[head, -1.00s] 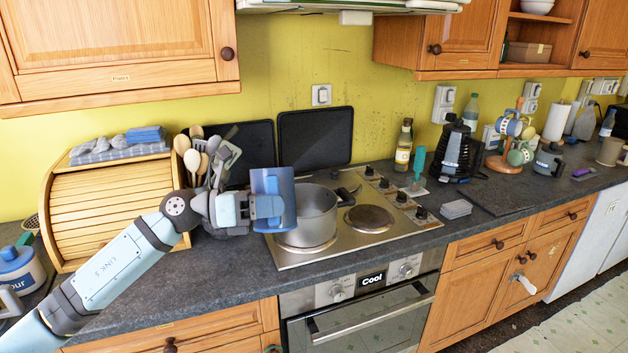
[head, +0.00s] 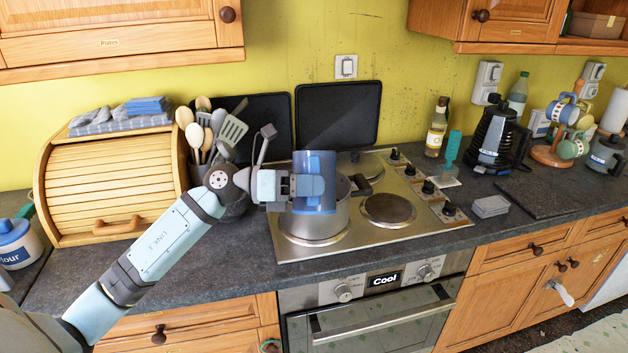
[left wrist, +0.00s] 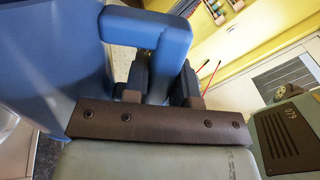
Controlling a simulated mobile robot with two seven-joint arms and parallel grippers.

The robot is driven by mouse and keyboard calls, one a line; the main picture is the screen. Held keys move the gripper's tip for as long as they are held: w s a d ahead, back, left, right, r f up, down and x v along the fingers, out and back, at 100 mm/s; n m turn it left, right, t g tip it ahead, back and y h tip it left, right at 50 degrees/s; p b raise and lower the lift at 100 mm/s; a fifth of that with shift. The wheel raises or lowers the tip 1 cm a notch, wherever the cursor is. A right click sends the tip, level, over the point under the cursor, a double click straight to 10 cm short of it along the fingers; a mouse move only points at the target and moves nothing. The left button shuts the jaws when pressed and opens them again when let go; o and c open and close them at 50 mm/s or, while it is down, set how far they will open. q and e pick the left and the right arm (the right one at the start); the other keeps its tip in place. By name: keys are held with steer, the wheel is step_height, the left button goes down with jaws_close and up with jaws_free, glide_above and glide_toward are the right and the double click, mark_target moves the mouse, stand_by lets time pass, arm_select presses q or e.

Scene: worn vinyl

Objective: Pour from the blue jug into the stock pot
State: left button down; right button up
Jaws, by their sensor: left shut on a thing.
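The blue jug (head: 316,181) is upright or nearly so in the head view. It is in front of the stock pot (head: 318,226) and hides part of it. I cannot tell whether it is directly over the pot's mouth. My left gripper (head: 290,188) is shut on the jug's handle, which shows between the fingers in the left wrist view (left wrist: 150,60). The grey metal pot stands on the left front of the hob. The inside of the jug and of the pot is hidden. My right gripper is not in view.
The hob (head: 410,222) has a bare front plate (head: 388,209) right of the pot. Utensils (head: 210,130) and a bread bin (head: 110,185) stand left. A bottle (head: 437,128) and a black kettle (head: 496,138) stand right. Dark boards (head: 338,115) lean on the wall.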

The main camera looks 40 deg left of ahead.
mark_target(313, 166)
arm_select(q)
steer(key=shift+w+f+b, duration=0.1)
steer(key=shift+f+b, duration=0.2)
steer(key=shift+f, duration=0.45)
steer(key=p, duration=0.1)
steer(key=r+p, duration=0.1)
steer(key=r+n+p, duration=0.1)
steer(key=shift+w+a+r+p, duration=0.15)
steer(key=shift+w+a+p, duration=0.1)
steer(key=shift+p, duration=0.15)
steer(key=shift+w+r+n+p, duration=0.15)
steer(key=shift+r+n+p, duration=0.45)
steer(key=shift+p, duration=0.55)
steer(key=shift+w+a+r+n+p, duration=0.15)
steer(key=shift+r+n+p, duration=0.45)
steer(key=shift+p, duration=0.6)
steer(key=shift+f, duration=0.2)
